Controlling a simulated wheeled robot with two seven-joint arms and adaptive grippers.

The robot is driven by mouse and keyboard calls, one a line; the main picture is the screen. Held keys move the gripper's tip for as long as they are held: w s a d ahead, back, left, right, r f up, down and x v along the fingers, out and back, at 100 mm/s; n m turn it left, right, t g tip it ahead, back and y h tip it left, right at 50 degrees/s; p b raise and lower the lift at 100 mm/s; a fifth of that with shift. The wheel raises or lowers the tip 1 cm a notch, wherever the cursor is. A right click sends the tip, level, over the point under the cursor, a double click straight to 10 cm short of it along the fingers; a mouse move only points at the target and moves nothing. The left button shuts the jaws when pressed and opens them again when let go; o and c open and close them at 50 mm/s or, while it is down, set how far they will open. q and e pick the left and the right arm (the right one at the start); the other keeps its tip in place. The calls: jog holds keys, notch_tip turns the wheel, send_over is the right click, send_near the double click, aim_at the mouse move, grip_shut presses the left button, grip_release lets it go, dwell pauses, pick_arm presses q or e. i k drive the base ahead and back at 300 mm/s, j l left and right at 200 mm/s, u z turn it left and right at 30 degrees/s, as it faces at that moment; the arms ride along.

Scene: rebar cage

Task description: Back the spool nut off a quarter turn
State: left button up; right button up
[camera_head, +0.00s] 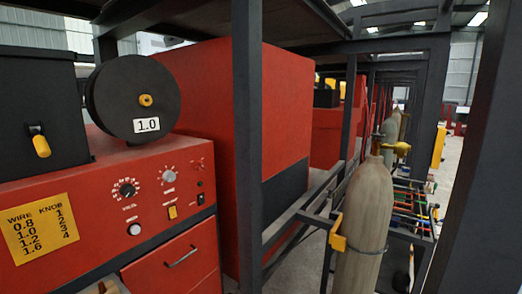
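The spool nut (145,100) is a small yellow nut at the centre of a round black wire spool (108,88). The spool stands upright on top of the red welding machine (190,180), and a white label reading 1.0 (147,125) is on its face below the nut. The nut's face is small, so its exact angle is hard to read. Neither of my grippers can be made out in this view, and nothing touches the nut or the spool.
A black box with a yellow latch (42,146) stands left of the spool. The machine's front has knobs and a yellow wire chart (40,226). A dark steel post (247,150) rises right of the spool. A tan gas cylinder (362,215) stands further right.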

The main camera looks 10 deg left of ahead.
aim_at(141, 100)
jog(key=k+u, duration=0.15)
jog(key=u, duration=1.1)
